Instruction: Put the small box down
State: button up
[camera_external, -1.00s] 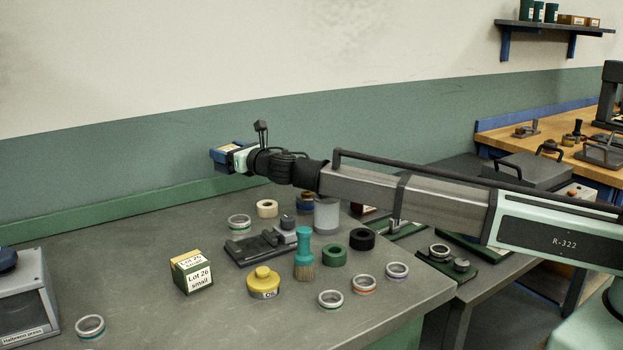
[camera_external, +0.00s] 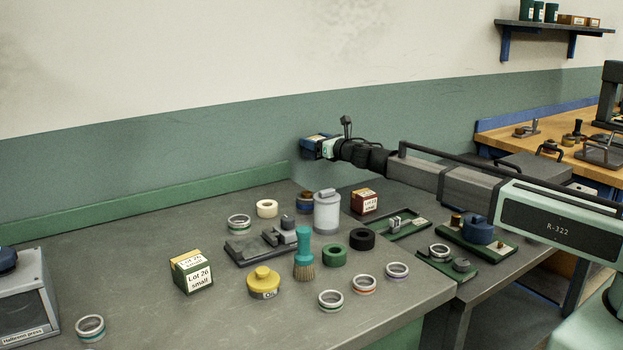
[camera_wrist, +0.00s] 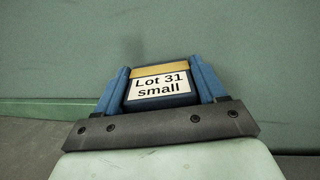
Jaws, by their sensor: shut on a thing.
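A small blue box (camera_wrist: 160,86) with a yellow band and a white label reading "Lot 31 small" sits between the two blue fingers of my gripper (camera_wrist: 163,88) in the wrist view. My gripper is shut on it. In the external view the blue box (camera_external: 316,139) shows at the end of my arm, held in the air before the green lower wall, above the back of the bench. The gripper (camera_external: 318,146) is small there, and the fingers hardly show apart from the box.
A green box labelled "Lot 26 small" (camera_external: 192,272) stands on the grey bench (camera_external: 140,270). A red box (camera_external: 364,201) stands near the grey canister (camera_external: 327,212). Several rings, a yellow oil pot (camera_external: 264,283) and a teal brush (camera_external: 303,253) stand about. The bench's left middle is clear.

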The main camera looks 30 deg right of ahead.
jog(key=s+d+f+m+h, duration=0.1)
jog(key=s+d+f, duration=0.15)
jog(key=d, duration=1.55)
jog(key=s+d+f+m+h, duration=0.1)
jog(key=s+d+f+h, duration=0.15)
jog(key=d, duration=1.55)
jog(key=shift+y, duration=0.35)
jog(key=shift+s+f, duration=0.2)
jog(key=shift+f, duration=4.6)
jog(key=shift+f, duration=0.15)
jog(key=o, duration=1.4)
jog(key=shift+s, duration=3.8)
